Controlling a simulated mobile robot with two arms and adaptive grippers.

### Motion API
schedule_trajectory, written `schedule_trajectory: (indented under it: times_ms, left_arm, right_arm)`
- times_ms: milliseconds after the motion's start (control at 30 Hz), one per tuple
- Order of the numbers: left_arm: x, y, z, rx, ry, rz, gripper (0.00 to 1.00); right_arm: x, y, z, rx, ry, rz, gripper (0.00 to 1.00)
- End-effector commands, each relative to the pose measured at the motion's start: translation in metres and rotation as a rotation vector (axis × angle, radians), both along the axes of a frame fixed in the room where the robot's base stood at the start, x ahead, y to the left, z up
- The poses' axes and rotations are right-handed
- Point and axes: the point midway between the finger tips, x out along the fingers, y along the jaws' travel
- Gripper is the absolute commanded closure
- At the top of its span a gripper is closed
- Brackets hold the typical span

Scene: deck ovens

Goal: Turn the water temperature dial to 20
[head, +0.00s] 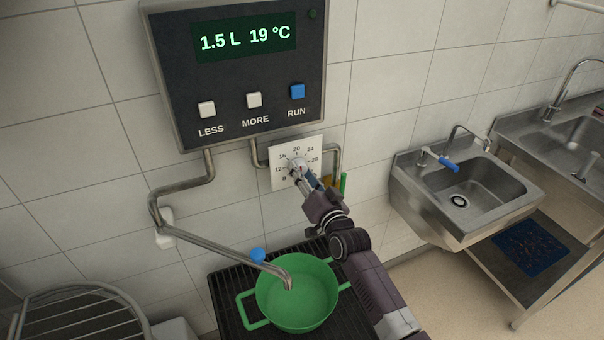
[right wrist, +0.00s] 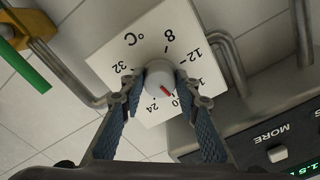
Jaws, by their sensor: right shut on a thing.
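The water temperature dial (head: 295,163) sits on a white square plate (head: 281,183) below the control panel. In the right wrist view the dial (right wrist: 160,77) is a white knob whose red mark points close to the 20, which is partly hidden by a finger. My right gripper (head: 302,173) is shut on the dial, one blue-grey finger on each side of it. The display (head: 244,38) reads 1.5 L and 19 °C. My left gripper is not in view.
The panel (head: 235,75) carries LESS, MORE and RUN buttons. A green pot (head: 297,295) stands on a black grate under a spout (head: 225,252) with a blue knob. A green-handled lever (head: 343,183) is just right of the dial. A steel sink (head: 465,195) is further right.

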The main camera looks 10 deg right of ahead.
Motion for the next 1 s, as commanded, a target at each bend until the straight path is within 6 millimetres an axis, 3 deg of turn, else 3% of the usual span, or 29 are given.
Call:
schedule_trajectory:
  times_ms: [333, 867, 900, 1000]
  left_arm:
    - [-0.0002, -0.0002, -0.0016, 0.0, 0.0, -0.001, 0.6]
    - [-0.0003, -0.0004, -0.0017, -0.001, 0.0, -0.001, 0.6]
    - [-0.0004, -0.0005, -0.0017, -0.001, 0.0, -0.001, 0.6]
    - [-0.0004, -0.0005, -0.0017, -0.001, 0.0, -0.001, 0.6]
  right_arm:
    - [-0.0003, 0.0002, -0.001, 0.142, 0.03, 0.0, 0.94]
    - [-0.0003, 0.0002, -0.001, 0.164, 0.034, 0.0, 0.94]
    - [-0.0003, 0.0001, -0.0011, 0.164, 0.035, 0.0, 0.67]
    - [-0.0003, 0.0002, -0.0008, 0.165, 0.034, 0.0, 0.56]
